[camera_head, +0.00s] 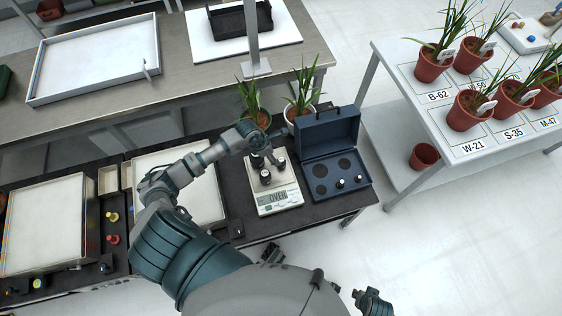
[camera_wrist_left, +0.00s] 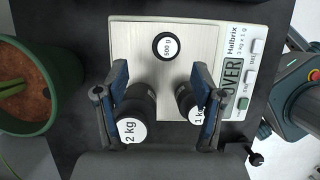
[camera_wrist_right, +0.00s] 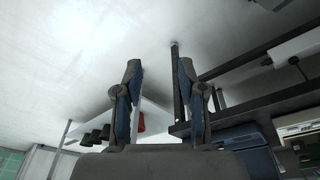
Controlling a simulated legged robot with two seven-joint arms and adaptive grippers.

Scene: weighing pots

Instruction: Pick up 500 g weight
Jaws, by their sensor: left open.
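The black 500 g weight (camera_wrist_left: 167,45) with a white top label stands on the plate of the digital scale (camera_wrist_left: 138,42), past my left fingertips in the left wrist view. The 2 kg weight (camera_wrist_left: 135,112) and the 1 kg weight (camera_wrist_left: 187,97) also stand on the scale, nearer the gripper base. My left gripper (camera_wrist_left: 160,76) is open above the scale, holding nothing. In the head view the left gripper (camera_head: 266,158) partly covers the weights on the scale (camera_head: 278,198), whose display reads OVER. My right gripper (camera_wrist_right: 159,68) is open and empty, away from the table.
An open blue case (camera_head: 330,150) with small weights stands right of the scale. Two potted plants (camera_head: 302,103) stand behind it; one green pot (camera_wrist_left: 25,95) is close by in the left wrist view. Trays (camera_head: 45,225) lie to the left.

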